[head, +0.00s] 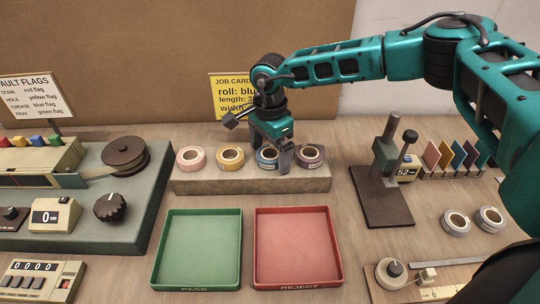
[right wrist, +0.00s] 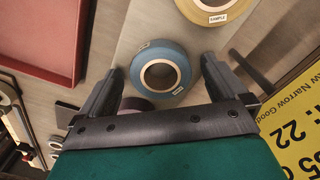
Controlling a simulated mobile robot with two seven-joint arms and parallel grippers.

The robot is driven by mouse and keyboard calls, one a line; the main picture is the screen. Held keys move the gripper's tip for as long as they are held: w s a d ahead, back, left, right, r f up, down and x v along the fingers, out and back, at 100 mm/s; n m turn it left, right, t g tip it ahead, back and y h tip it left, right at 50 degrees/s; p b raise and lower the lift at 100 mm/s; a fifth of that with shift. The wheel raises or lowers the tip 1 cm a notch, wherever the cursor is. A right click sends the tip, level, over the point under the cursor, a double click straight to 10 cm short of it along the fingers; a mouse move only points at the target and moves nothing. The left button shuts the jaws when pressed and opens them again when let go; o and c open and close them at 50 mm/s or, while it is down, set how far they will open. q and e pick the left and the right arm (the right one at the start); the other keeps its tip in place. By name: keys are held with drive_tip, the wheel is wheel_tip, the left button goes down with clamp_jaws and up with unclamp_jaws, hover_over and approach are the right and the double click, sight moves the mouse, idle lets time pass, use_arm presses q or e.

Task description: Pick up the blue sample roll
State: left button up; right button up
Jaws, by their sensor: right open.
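The blue sample roll (head: 262,160) sits on a grey block (head: 210,184) in a row of rolls, partly hidden behind my right gripper (head: 272,148) in the head view. In the right wrist view the blue roll (right wrist: 161,48) lies between the two open fingers of my right gripper (right wrist: 162,70), with a gap visible on each side. The fingers are not closed on it. How far the fingertips are above the block is hard to tell. My left gripper is not in view.
A pink roll (head: 181,158) and a yellow roll (head: 221,161) stand left of the blue one; a purple roll (head: 318,158) stands close on its right. A green tray (head: 197,212) and a red tray (head: 297,213) lie in front. A stand (head: 388,152) is to the right.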

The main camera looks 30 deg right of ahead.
drive_tip(key=shift+c, duration=0.4)
drive_tip(key=c, duration=1)
drive_tip(key=shift+c, duration=0.2)
